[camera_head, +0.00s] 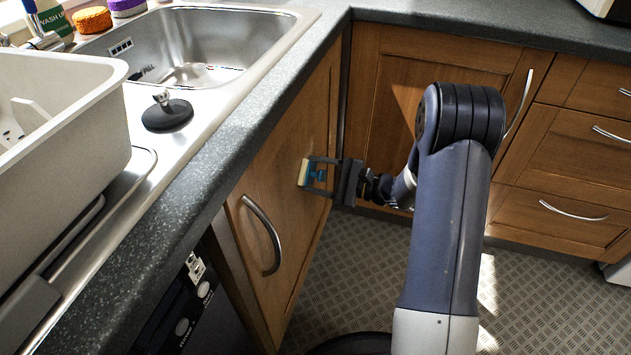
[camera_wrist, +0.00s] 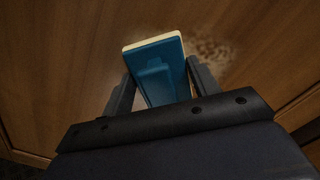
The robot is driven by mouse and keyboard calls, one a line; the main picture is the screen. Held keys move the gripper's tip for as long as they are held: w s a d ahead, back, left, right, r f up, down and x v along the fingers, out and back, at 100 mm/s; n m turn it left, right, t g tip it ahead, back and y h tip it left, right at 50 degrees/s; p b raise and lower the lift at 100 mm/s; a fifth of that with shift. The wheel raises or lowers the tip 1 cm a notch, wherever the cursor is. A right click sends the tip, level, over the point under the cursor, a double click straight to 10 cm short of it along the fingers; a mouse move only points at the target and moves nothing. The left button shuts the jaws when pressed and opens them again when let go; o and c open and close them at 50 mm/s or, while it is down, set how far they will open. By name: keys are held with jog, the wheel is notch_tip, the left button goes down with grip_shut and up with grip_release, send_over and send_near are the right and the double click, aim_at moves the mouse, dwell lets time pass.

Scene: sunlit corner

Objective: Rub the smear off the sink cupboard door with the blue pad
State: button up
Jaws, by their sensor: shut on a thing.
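The sink cupboard door (camera_head: 285,180) is brown wood with a curved metal handle (camera_head: 264,235). My gripper (camera_head: 316,176) is shut on the blue pad (camera_head: 304,172), which has a pale face turned toward the door. In the wrist view the blue pad (camera_wrist: 160,75) sits between the two fingers of my gripper (camera_wrist: 155,90). A pale, speckled smear (camera_wrist: 211,50) shows on the door just right of the pad in the wrist view. The pad is at or very near the door; I cannot tell whether it touches. The smear is not clear in the head view.
The dark worktop edge (camera_head: 245,130) overhangs the door. A steel sink (camera_head: 185,50), a black plug (camera_head: 167,114) and a pale dish rack (camera_head: 60,130) are above. Wooden drawers (camera_head: 565,165) stand to the right. Patterned floor (camera_head: 350,270) is open below my arm.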

aim_at(314, 140)
jog(key=shift+w+d+b, duration=0.25)
jog(key=shift+w+d, duration=0.2)
jog(key=shift+w, duration=0.75)
jog(key=shift+w+d+b, duration=0.2)
jog(key=shift+w+d, duration=0.3)
jog(key=shift+w, duration=0.7)
jog(key=shift+w+d+b, duration=0.25)
jog(key=shift+w+d, duration=0.2)
jog(key=shift+w, duration=0.75)
jog(key=shift+w+r, duration=0.1)
jog(key=shift+w, duration=0.05)
